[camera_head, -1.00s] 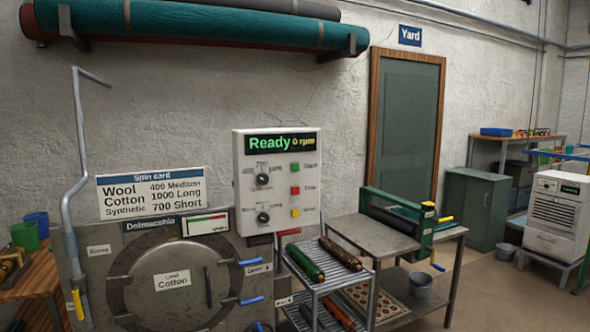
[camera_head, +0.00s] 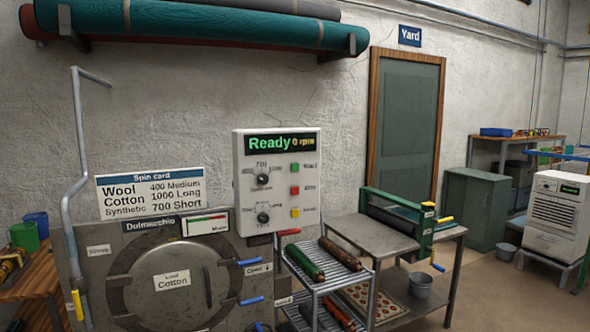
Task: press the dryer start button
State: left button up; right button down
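The machine's white control box (camera_head: 243,200) stands near the middle of the view. Its display (camera_head: 283,142) reads "Ready" and "0 rpm". A green button (camera_head: 295,167) sits at the top of a column, with a small label beside it that looks like "Start". A red button (camera_head: 295,190) and a yellow button (camera_head: 295,212) are below it. Two knobs, the upper (camera_head: 263,179) and the lower (camera_head: 263,217), are left of the buttons. The steel machine's round door (camera_head: 172,300), labelled "Cotton", looks closed. Neither of my grippers is in view.
A spin card (camera_head: 150,188) stands behind the machine and reads Cotton 1000 Long. A wire rack (camera_head: 365,278) with rolled rugs is right of the control box. A steel table (camera_head: 370,235) with a green roller device stands beyond it. Open floor lies at right.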

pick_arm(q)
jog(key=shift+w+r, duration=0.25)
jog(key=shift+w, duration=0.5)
